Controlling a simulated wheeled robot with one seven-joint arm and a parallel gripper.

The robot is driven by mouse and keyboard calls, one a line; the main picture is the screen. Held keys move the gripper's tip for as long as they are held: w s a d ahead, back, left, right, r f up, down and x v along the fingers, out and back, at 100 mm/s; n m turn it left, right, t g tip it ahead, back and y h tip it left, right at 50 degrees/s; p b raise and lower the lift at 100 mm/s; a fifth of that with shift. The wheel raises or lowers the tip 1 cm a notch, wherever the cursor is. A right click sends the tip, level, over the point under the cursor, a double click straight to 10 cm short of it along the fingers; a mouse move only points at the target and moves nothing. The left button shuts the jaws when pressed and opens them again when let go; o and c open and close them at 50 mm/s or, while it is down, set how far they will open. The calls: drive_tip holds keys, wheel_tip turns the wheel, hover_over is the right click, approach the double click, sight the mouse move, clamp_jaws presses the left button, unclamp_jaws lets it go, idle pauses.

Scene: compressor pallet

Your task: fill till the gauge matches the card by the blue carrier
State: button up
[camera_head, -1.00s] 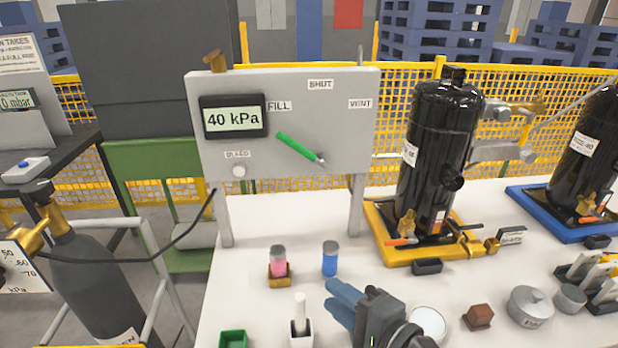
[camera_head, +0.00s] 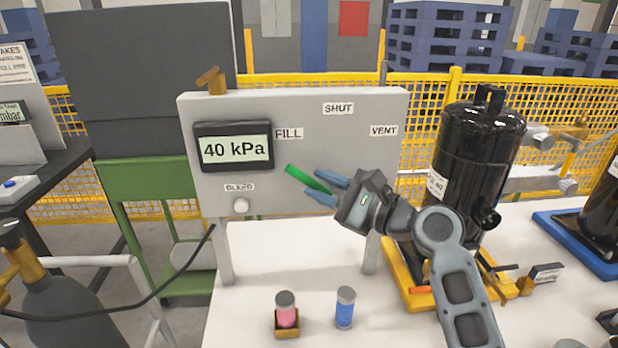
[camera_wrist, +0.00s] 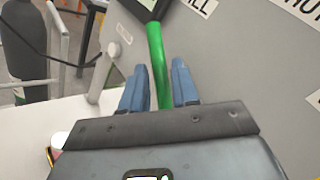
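The gauge (camera_head: 234,150) on the grey panel reads 40 kPa. The green lever (camera_head: 305,178) below it slants up-left towards the FILL label (camera_head: 289,133); its pivot end is hidden by my gripper. My gripper (camera_head: 328,189) is at the lever, blue fingers apart. In the wrist view the lever (camera_wrist: 157,60) runs between the two fingers (camera_wrist: 160,88), with a gap visible on each side. The blue carrier (camera_head: 575,242) is at the right edge, holding a black compressor (camera_head: 608,215) that is cut off. No readable card shows beside it.
Pink (camera_head: 286,308) and blue (camera_head: 345,307) cylinders stand on the table's front. SHUT, VENT and BLEED labels are on the panel.

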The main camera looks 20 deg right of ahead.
sight(313, 183)
drive_tip(key=shift+x, duration=1.75)
clamp_jaws()
